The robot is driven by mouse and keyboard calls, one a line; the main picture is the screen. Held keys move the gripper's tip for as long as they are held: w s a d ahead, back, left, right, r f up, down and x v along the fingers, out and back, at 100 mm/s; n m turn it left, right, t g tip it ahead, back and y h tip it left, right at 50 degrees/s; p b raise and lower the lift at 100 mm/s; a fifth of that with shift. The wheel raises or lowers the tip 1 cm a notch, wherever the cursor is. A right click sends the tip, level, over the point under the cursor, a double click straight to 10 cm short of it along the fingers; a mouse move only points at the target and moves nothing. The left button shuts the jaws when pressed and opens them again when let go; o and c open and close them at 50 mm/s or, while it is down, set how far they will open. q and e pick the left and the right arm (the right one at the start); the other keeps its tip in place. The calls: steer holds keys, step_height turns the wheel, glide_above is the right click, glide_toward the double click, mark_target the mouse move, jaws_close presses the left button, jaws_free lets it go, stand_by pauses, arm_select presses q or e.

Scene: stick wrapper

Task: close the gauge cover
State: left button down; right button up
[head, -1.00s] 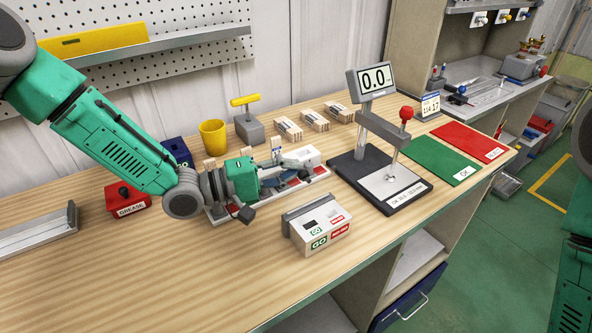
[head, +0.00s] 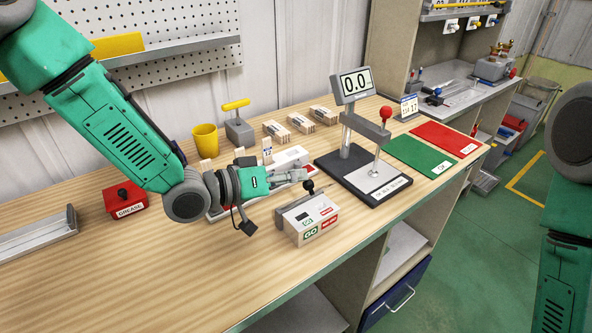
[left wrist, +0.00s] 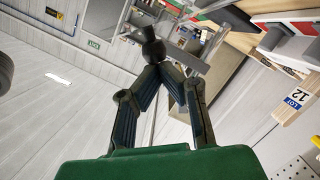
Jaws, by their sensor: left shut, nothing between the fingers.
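The gauge is a small white box (head: 318,222) with green GO and red labels, near the table's front edge in the head view. My left gripper (head: 309,186) is shut and empty. Its dark tips are just behind the upper edge of the cover; I cannot tell whether they touch. In the left wrist view its fingers (left wrist: 150,62) meet at the tips. My right gripper is out of view.
A dial stand (head: 362,178) with a display stands right of the gauge. A white and red tray (head: 220,212) lies behind my left gripper. Wooden blocks (head: 300,122), a yellow cup (head: 205,140) and a red GREASE box (head: 126,200) stand farther back or left. The front left tabletop is clear.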

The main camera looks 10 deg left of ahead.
arm_select(q)
steer(key=shift+s+d+f+m+y+b, duration=0.3)
steer(key=shift+s+m, duration=0.25)
steer(key=shift+m, duration=0.25)
steer(key=d+m, duration=0.1)
steer(key=s+d+f+m+b, duration=0.1)
steer(key=d+m+t+y, duration=0.1)
steer(key=shift+s+d+f+b, duration=0.2)
steer(key=shift+s+d+b, duration=0.1)
steer(key=shift+b, duration=0.1)
steer(key=shift+s+f+m, duration=0.1)
steer(key=shift+m, duration=0.2)
steer(key=shift+a+f, duration=0.15)
steer(key=shift+s+a+f+b, duration=0.2)
steer(key=shift+a+b, duration=0.2)
steer(key=shift+d, duration=0.6)
steer(key=shift+a, duration=0.1)
